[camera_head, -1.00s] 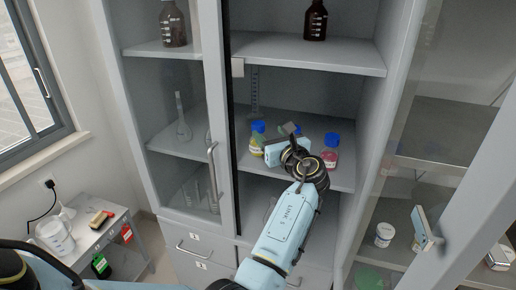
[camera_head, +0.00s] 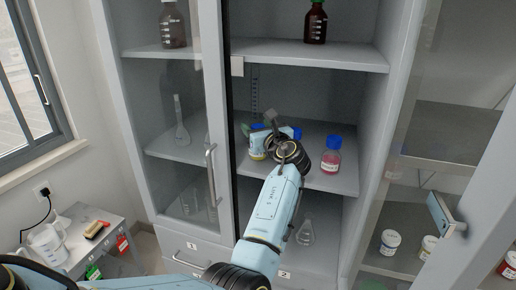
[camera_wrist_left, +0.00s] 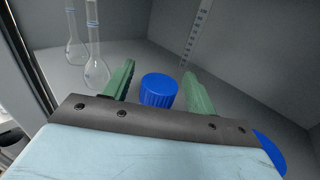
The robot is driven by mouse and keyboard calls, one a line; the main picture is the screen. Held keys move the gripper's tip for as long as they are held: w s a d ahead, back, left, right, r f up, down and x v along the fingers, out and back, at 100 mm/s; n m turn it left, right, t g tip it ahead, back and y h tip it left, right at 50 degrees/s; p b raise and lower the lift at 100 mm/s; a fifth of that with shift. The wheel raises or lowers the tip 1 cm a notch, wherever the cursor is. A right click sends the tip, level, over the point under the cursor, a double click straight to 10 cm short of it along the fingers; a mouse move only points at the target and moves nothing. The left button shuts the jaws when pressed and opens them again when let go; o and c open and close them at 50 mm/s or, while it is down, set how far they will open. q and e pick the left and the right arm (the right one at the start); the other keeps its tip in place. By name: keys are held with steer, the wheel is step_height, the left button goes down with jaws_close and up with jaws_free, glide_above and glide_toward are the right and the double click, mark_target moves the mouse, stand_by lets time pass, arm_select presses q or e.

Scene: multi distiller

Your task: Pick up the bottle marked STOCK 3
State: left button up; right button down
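Several blue-capped bottles stand on the middle shelf of the open cabinet; their labels are too small to read, so I cannot tell which is STOCK 3. One bottle with a yellowish label (camera_head: 256,152) is at the gripper. A pink one (camera_head: 331,160) stands to the right. Another blue cap (camera_head: 297,133) shows behind my wrist. My left gripper (camera_head: 259,126) is over the shelf. In the left wrist view its green fingers (camera_wrist_left: 158,74) are open on either side of a blue cap (camera_wrist_left: 159,91), with gaps visible. My right gripper is out of view.
A second blue cap (camera_wrist_left: 270,152) is beside the gripper. Glass flasks (camera_wrist_left: 95,72) stand to the left. A brown bottle (camera_head: 316,22) is on the shelf above, a conical flask (camera_head: 306,232) below. The glass door (camera_head: 216,120) edges the opening on the left.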

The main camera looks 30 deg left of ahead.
arm_select(q)
jaws_close()
steer(key=shift+r, duration=0.1)
stand_by(0.3)
